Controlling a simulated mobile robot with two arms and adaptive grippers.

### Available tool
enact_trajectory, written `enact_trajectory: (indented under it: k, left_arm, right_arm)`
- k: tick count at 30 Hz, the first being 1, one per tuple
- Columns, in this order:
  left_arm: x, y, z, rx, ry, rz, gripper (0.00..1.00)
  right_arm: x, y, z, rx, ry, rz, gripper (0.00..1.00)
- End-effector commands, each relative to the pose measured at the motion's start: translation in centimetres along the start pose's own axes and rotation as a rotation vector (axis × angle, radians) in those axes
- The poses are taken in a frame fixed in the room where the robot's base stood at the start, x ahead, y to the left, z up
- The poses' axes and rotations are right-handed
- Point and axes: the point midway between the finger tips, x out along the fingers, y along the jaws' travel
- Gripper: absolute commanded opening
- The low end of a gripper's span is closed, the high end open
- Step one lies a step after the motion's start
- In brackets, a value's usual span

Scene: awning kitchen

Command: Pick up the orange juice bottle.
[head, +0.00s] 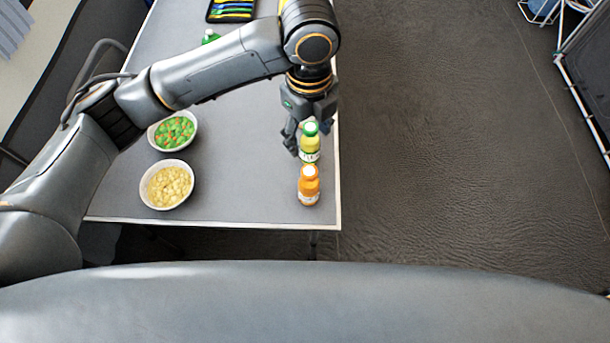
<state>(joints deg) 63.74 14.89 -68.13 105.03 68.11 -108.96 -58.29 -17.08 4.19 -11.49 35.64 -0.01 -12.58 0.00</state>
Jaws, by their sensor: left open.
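My left gripper (303,140) is open and points down beside the green-capped bottle, behind the orange bottle. The green-capped bottle partly hides the fingers on the right, so I cannot tell whether they touch it. The gripper is apart from the orange bottle. My right gripper is not in view.
A bowl of yellow pieces (166,185) and a bowl of green and orange vegetables (173,131) stand on the left of the table. A cutlery tray (231,10) lies at the back. A green-topped item (210,37) is partly behind my arm.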

Motion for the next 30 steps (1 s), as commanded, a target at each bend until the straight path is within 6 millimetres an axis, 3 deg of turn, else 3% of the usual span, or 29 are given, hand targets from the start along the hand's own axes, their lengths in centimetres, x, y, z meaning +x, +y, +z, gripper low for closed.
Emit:
enact_trajectory:
  k: [4, 12, 21, 30]
  left_arm:
    - [1.4, 0.2, 0.1, 0.011, -0.006, 0.014, 0.61]
    - [6.6, 0.2, 0.1, 0.008, -0.005, 0.01, 0.61]
    - [9.1, 0.2, -0.1, 0.008, -0.004, 0.008, 0.61]
    - [13.2, 0.3, -0.4, 0.006, -0.006, 0.006, 0.61]
  right_arm:
    - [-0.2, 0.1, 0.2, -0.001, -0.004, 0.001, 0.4]
    - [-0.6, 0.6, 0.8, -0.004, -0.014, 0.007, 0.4]
    - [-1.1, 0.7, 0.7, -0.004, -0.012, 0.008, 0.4]
    - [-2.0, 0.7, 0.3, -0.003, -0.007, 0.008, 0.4]
